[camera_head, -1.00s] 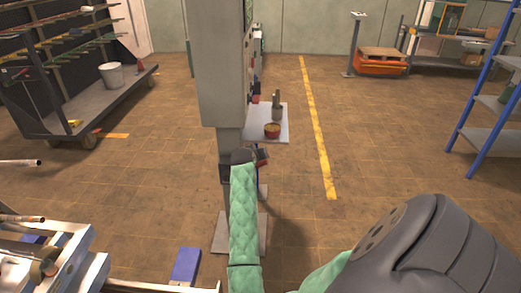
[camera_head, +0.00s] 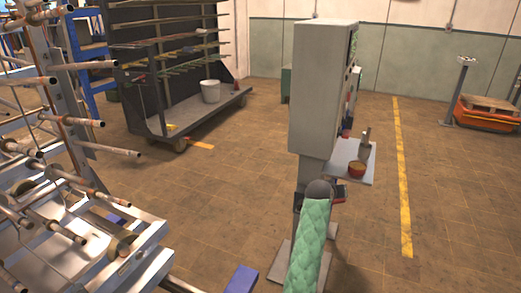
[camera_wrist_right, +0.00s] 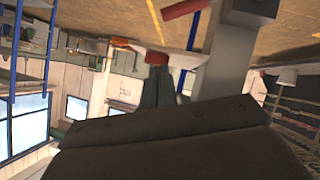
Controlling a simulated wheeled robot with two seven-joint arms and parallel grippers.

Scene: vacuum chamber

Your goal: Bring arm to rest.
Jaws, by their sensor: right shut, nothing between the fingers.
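My green-sleeved arm (camera_head: 309,245) rises from the bottom edge of the head view and ends in a dark rounded joint in front of the grey cabinet (camera_head: 318,90). The gripper beyond that joint cannot be made out clearly there. In the right wrist view, my right gripper (camera_wrist_right: 156,60) shows red-tipped fingers close together, with nothing seen between them. A dark grey body fills the bottom of that view. My left gripper is in neither view.
A metal rack with rods (camera_head: 60,125) stands at left. A dark cart (camera_head: 150,120) with a white bucket (camera_head: 211,92) is behind.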

